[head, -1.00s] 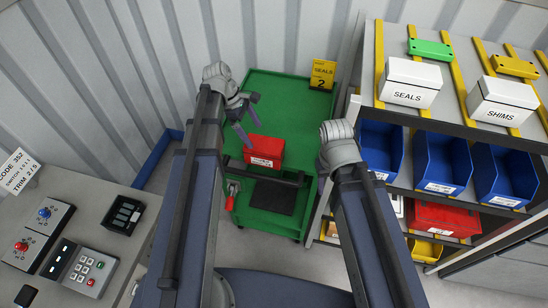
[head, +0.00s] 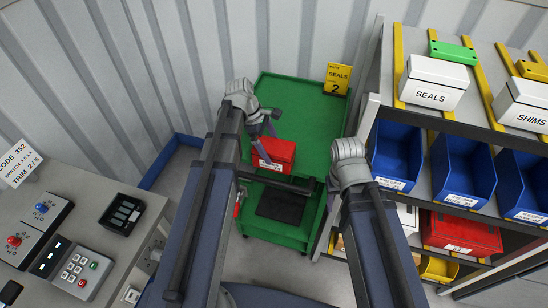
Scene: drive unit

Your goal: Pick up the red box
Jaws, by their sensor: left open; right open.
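The red box (head: 281,149) with a white label sits on the green top of the cart (head: 300,102), near its front edge. My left gripper (head: 265,139) is open and empty, at the box's left and back side. One finger overlaps the box's left edge in the picture; I cannot tell whether it touches. My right gripper (head: 349,165) is to the right of the box, above the cart's right side. Its fingers are mostly hidden behind its wrist, and nothing shows held in it.
A shelf rack with blue bins (head: 462,171), white boxes and a red bin (head: 461,233) is close on the right. A control desk (head: 93,222) is at the left. The cart's back top is clear.

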